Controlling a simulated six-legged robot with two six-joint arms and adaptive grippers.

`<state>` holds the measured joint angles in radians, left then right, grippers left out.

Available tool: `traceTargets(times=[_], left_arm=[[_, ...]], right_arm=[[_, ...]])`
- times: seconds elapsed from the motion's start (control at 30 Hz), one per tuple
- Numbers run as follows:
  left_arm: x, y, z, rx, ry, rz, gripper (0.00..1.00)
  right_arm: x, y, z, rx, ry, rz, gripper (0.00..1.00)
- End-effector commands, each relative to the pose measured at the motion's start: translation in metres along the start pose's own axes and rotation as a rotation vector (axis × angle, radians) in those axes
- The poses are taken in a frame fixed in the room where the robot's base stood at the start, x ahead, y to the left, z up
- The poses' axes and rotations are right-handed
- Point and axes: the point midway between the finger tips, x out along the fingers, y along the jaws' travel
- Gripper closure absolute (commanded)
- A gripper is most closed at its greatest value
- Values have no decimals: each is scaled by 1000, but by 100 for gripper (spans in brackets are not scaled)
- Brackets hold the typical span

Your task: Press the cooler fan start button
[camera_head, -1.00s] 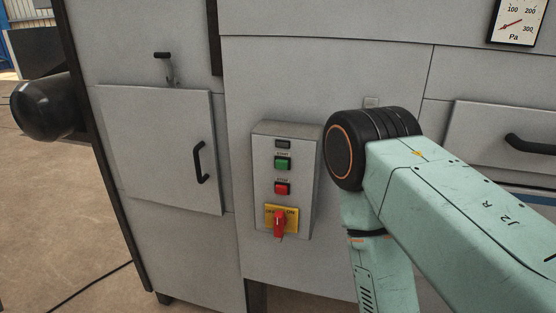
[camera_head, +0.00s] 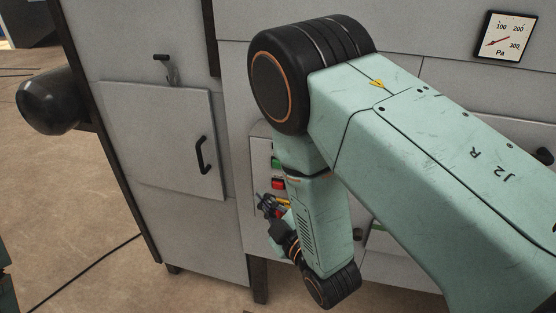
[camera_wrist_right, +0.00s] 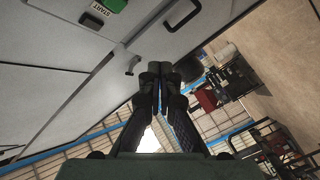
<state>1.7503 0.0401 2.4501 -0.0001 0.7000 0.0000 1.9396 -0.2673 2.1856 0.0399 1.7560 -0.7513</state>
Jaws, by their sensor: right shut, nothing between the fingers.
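The control box (camera_head: 259,150) is on the grey machine front, largely hidden behind my right arm. Its green start button (camera_head: 275,162) shows just left of the arm, with the red stop button (camera_head: 278,183) below it. In the right wrist view, the green button (camera_wrist_right: 112,5) is cut by the top edge, above its START label (camera_wrist_right: 93,19). My right gripper (camera_head: 262,201) is shut and empty, in front of the box's lower part, below the green button. In the right wrist view its fingers (camera_wrist_right: 160,70) are together and apart from the button. My left gripper is out of view.
A cabinet door (camera_head: 155,140) with a black handle (camera_head: 202,155) is left of the box. A black cylinder (camera_head: 48,106) sticks out at the far left. A Pa gauge (camera_head: 504,37) is at the upper right. Open floor lies at the lower left.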

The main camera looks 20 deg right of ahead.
Motion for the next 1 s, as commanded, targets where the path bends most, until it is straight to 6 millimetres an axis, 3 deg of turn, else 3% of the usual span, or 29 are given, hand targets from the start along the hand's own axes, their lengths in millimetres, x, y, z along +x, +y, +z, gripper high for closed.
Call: traceTargets(times=[0.37,1.0], left_arm=[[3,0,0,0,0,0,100],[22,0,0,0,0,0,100]], right_arm=[[3,2,4,3,-2,2,100],[54,38,41,3,-2,2,100]])
